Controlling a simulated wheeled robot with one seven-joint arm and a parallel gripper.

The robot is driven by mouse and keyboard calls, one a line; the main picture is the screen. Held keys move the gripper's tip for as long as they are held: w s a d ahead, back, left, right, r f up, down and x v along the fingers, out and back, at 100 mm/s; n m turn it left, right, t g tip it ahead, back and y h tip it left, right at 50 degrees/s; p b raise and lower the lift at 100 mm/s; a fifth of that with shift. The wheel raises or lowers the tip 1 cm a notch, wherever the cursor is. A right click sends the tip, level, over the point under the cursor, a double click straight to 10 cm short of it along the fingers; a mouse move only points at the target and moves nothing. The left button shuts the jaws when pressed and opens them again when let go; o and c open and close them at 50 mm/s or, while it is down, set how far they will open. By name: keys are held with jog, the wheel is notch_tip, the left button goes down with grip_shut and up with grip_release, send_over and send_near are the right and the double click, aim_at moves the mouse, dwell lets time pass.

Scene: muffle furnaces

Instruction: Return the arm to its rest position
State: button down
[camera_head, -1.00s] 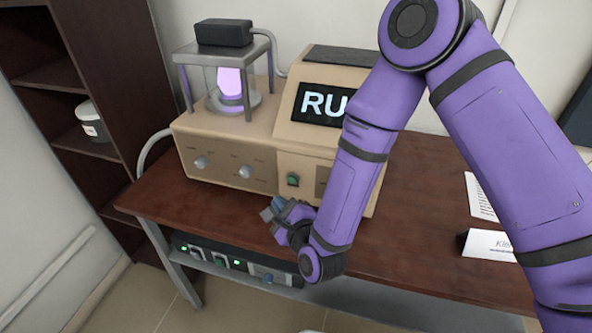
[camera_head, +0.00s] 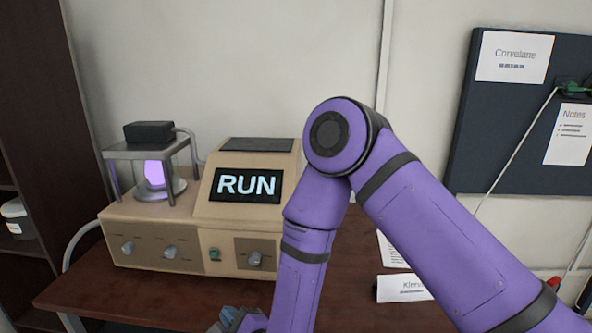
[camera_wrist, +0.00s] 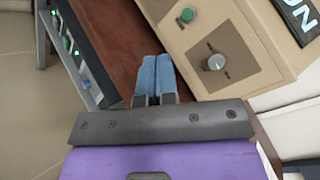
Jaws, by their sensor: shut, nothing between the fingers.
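My gripper (camera_wrist: 155,62) shows in the wrist view with its two blue fingers side by side, shut and empty. It is over the front part of the brown table (camera_wrist: 122,45), just short of the tan instrument's front panel and apart from it. In the head view my purple arm is bent, with its elbow raised in the middle. Only the upper part of my gripper (camera_head: 232,318) shows there, at the bottom edge, in front of the instrument.
The tan instrument (camera_head: 150,222) stands on the table with its screen (camera_head: 247,186) reading RUN. A small stand (camera_head: 150,152) on it holds a glowing purple bulb. A white card (camera_head: 402,289) stands to the right. A green-lit strip (camera_wrist: 80,55) lies below the table edge.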

jog(key=w+d+r+n+g+h, duration=0.1)
jog(key=w+d+r+n+h, duration=0.1)
jog(key=w+d+r+n, duration=0.45)
jog(key=w+d+r+n+g+h, duration=0.1)
jog(key=w+d+r+n+h, duration=0.15)
jog(key=d+r, duration=0.7)
jog(key=s+d+r+n+g+h, duration=0.2)
jog(key=s+d+r+n+h, duration=0.15)
jog(key=d+r, duration=0.8)
jog(key=s+d+r+n+g+h, duration=0.1)
jog(key=s+d+r+n+g, duration=0.1)
jog(key=s+d, duration=0.6)
jog(key=s+d+r+n+g+h, duration=0.1)
jog(key=s+d+r+n+h, duration=0.1)
jog(key=s+d, duration=0.7)
jog(key=s+r+n, duration=0.1)
jog(key=s+r, duration=0.1)
jog(key=s, duration=0.3)
jog(key=shift+r+g, duration=0.25)
jog(key=shift+g, duration=0.15)
jog(key=shift+d+n, duration=0.1)
jog(key=shift+n, duration=0.15)
dwell(0.7)
